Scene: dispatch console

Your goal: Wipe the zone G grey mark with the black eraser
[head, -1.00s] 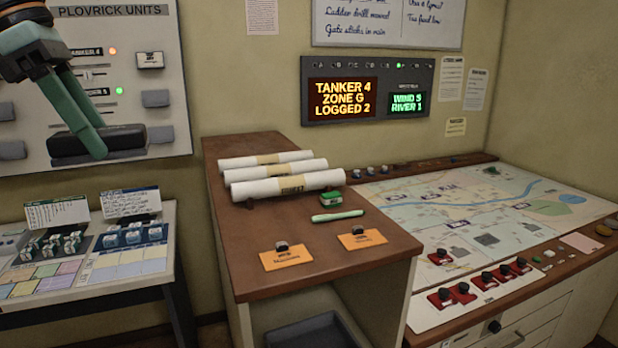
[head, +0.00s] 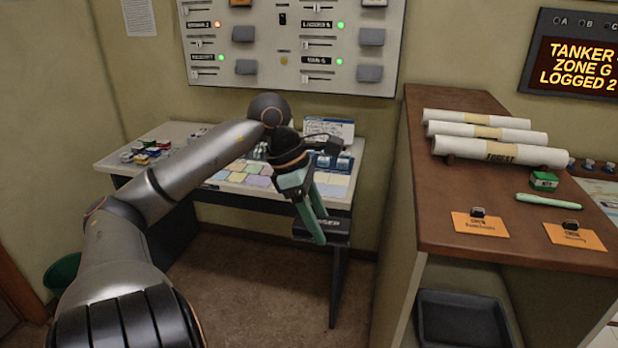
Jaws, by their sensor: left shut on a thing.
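My left gripper (head: 317,238) is shut on the black eraser (head: 336,230), a dark block with pale lettering partly covered by the teal fingers. It holds the eraser in the air, in front of the right end of the low card table. The map desk shows only as a sliver at the right edge, and no zone G grey mark can be made out. The display (head: 580,62) at the upper right reads "TANKER", "ZONE G" and "LOGGED 2", cut off by the edge. My right gripper is out of view.
The wooden cabinet (head: 450,185) at right bears rolled maps (head: 500,152), a green block (head: 543,181), a pale green pen (head: 548,201) and two orange tags. A dark tray (head: 465,318) sits below. The card table (head: 125,160) stands behind my arm. The floor (head: 235,290) in front is clear.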

